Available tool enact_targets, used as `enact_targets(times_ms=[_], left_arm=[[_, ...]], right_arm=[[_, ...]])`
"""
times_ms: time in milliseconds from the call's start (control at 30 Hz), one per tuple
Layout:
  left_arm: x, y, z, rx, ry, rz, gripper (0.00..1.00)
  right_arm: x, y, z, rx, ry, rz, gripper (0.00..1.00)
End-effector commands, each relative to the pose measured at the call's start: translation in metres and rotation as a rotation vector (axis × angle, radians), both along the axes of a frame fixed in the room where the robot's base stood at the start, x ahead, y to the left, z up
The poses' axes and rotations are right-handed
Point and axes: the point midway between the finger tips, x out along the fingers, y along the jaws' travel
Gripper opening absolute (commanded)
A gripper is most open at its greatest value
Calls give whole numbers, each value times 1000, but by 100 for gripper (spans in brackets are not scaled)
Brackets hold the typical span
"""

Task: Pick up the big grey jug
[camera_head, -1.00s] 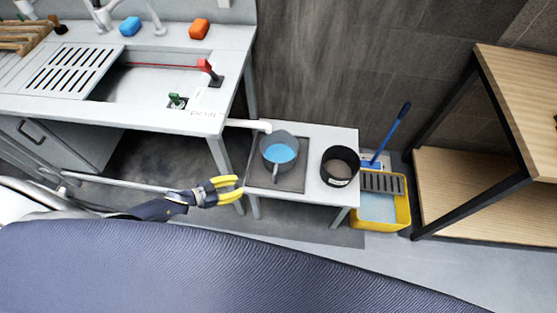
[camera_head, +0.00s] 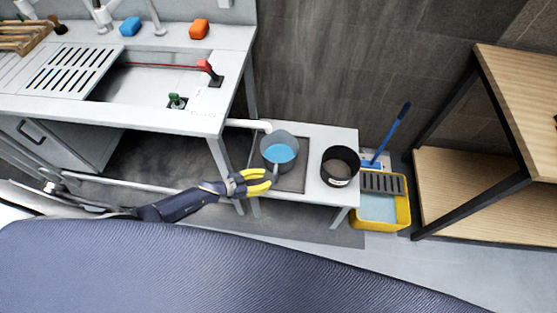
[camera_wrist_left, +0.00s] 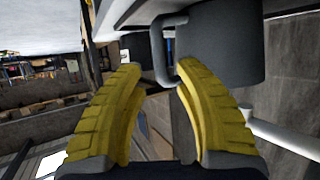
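The big grey jug (camera_head: 270,140) stands on a dark inset in the low white table, with blue liquid inside. Its handle points toward the front of the head view. My left gripper (camera_head: 272,181), with yellow fingers, is just in front of the jug near the handle. In the left wrist view the grey jug (camera_wrist_left: 225,45) is at top right, its handle (camera_wrist_left: 158,48) just beyond the gap between the fingertips. The left gripper (camera_wrist_left: 160,68) is open there, with nothing between its fingers. My right gripper is not in view.
A black pot (camera_head: 340,168) stands right of the jug on the low table (camera_head: 325,135). A yellow bucket (camera_head: 402,215) is on the floor further right. A white pipe (camera_head: 246,124) runs close behind the jug from the sink counter (camera_head: 180,120). A wooden shelf (camera_head: 470,190) stands far right.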

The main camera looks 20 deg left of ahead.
Motion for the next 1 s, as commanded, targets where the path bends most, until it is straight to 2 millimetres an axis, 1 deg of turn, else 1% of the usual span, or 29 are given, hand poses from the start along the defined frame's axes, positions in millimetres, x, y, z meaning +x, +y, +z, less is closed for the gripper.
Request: enact_targets(times_ms=[167,400,600,1000], left_arm=[[5,-5,-2,0,-1,0,32],[24,-24,-10,0,-2,1,32],[34,-35,-16,-1,0,0,32],[36,-38,-19,1,-1,0,33]], right_arm=[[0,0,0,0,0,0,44],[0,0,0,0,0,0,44],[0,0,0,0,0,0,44],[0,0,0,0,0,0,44]])
